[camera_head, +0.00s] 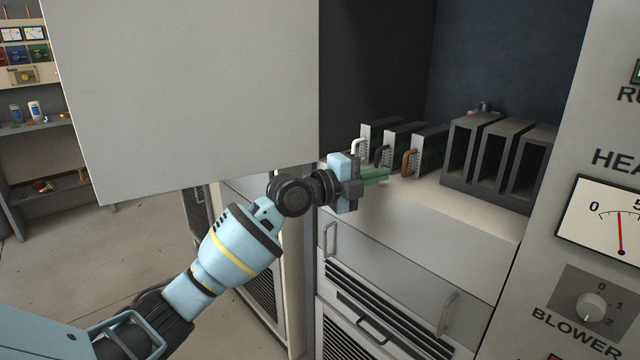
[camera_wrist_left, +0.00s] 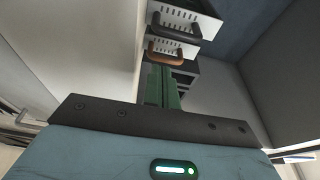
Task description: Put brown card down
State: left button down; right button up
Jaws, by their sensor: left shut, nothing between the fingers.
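The brown card (camera_head: 430,150), a dark module with a pale front and a brown handle, stands upright on the cabinet shelf. Its brown handle also shows in the left wrist view (camera_wrist_left: 172,52). My left gripper (camera_head: 384,174) has green fingers, shut and empty, just in front and to the left of this handle, apparently apart from it. The fingers also show in the left wrist view (camera_wrist_left: 163,84). A card with a black handle (camera_head: 402,134) and one with a white handle (camera_head: 374,132) stand to its left. My right gripper is not in view.
A dark rack (camera_head: 488,190) with open, empty slots stands to the right on the same shelf (camera_head: 455,203). A large grey door panel (camera_head: 190,80) is at the upper left, close to my left arm. A meter panel (camera_head: 600,220) borders the right side.

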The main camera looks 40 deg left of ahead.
pick_arm(q)
jog(key=b+v, duration=0.2)
jog(key=v, duration=0.8)
jog(key=shift+s, duration=0.2)
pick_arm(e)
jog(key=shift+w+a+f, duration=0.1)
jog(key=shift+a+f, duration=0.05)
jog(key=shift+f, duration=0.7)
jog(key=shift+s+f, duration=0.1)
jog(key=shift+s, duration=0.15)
